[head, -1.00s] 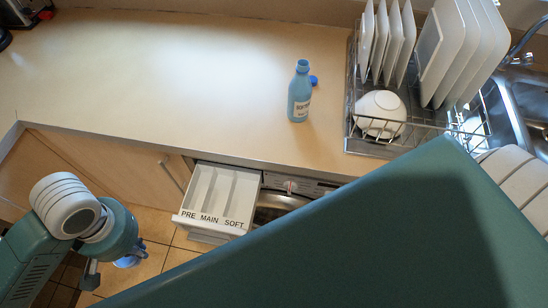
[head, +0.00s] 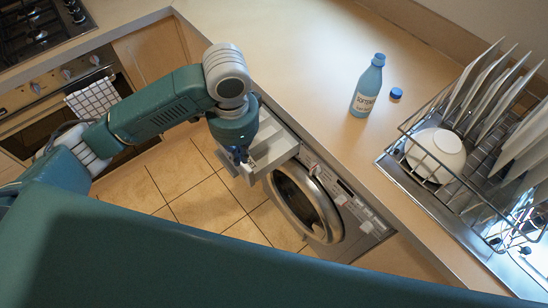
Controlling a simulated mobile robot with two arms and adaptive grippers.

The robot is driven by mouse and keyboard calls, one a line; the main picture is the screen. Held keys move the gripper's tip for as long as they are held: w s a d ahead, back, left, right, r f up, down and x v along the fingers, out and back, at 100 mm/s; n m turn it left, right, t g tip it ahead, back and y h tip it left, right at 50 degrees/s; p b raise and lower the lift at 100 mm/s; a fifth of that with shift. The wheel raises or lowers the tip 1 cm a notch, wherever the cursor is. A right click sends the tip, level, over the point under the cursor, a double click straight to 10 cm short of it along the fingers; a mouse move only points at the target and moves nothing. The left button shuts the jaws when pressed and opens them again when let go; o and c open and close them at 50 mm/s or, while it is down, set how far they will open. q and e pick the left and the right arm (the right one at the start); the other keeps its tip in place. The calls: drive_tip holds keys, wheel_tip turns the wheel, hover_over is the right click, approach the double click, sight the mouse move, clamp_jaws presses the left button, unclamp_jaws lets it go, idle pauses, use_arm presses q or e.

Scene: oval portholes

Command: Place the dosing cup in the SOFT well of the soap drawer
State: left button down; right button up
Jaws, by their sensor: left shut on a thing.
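The soap drawer (head: 278,151) is pulled out of the washing machine, a pale tray with long wells. My left gripper (head: 242,157) is over the drawer's front end, at its left side, and its wrist covers part of the wells. It is shut on a small blue thing, likely the dosing cup, mostly hidden by the fingers and wrist. I cannot tell which well it is over, or whether it touches the drawer. The front lettering is mostly covered. My right gripper is not in view.
The washing machine (head: 335,205) has its round door below the drawer. On the counter stand a blue bottle (head: 368,86) and its blue cap (head: 396,93). A dish rack (head: 450,185) with plates and a white bowl (head: 436,155) is at right. An oven (head: 62,98) is at left.

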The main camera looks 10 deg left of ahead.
use_arm(q)
drive_tip(key=w+r+m+b, duration=0.1)
drive_tip(key=w+r+m, duration=0.1)
drive_tip(key=w+m, duration=0.3)
wheel_tip(320, 180, up, 3)
drive_tip(key=m+h+b, duration=0.1)
drive_tip(key=m+b, duration=0.1)
drive_tip(key=m, duration=0.8)
hover_over(263, 162)
wheel_tip(263, 162, down, 14)
drive_tip(key=shift+r+p, duration=0.1)
drive_tip(key=shift+p, duration=0.35)
drive_tip(key=shift+f, duration=2.75)
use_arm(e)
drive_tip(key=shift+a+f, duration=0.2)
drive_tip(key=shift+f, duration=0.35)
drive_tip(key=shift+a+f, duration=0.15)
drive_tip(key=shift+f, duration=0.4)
use_arm(q)
drive_tip(key=shift+f, duration=0.1)
drive_tip(key=c, duration=1.9)
unclamp_jaws()
drive_tip(key=shift+c, duration=0.2)
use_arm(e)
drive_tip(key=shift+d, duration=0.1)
